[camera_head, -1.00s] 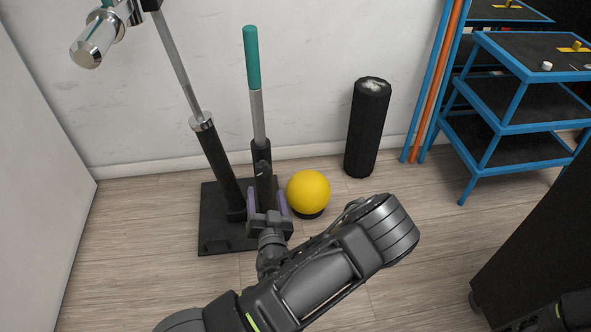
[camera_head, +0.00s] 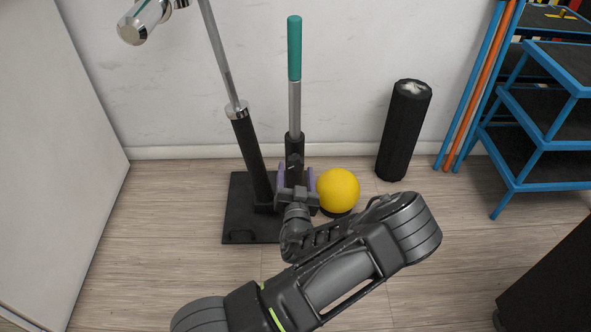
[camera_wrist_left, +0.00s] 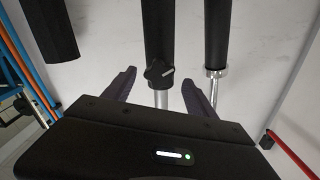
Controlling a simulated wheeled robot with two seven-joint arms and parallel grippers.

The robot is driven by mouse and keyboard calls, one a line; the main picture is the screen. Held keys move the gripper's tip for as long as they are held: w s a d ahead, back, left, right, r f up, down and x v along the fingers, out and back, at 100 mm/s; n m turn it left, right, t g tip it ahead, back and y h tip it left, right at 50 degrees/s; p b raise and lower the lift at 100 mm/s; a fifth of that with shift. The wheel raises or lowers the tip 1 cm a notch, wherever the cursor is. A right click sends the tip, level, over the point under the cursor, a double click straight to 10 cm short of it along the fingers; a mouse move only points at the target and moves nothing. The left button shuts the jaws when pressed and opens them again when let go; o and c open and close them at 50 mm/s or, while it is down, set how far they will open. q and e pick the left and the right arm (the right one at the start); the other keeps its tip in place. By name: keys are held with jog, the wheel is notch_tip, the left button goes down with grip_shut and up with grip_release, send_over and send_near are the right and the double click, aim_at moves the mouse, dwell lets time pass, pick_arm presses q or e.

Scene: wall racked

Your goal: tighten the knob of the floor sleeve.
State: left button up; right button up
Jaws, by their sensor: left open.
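The floor sleeve is a black stand with a flat base plate (camera_head: 240,210) and two upright tubes. The shorter tube (camera_head: 295,146) holds a grey bar with a teal grip (camera_head: 294,48). Its dark knob (camera_wrist_left: 158,73) shows in the left wrist view on the front of the tube, between my fingers. My left gripper (camera_head: 296,178) is open, its purple fingers on either side of the tube near the knob. In the wrist view the left gripper (camera_wrist_left: 158,93) looks empty; contact cannot be told. My right gripper is out of view.
A thicker tube (camera_head: 252,155) with a silver bar leans just left. A yellow ball (camera_head: 338,190) sits close to the right of my gripper. A black foam roller (camera_head: 404,130) stands by the wall, with a blue rack (camera_head: 540,155) farther right. A pale panel (camera_head: 50,150) is at left.

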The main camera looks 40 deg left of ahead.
pick_arm(q)
jog(key=shift+x, duration=1.2)
jog(key=shift+c, duration=0.3)
jog(key=c, duration=1.3)
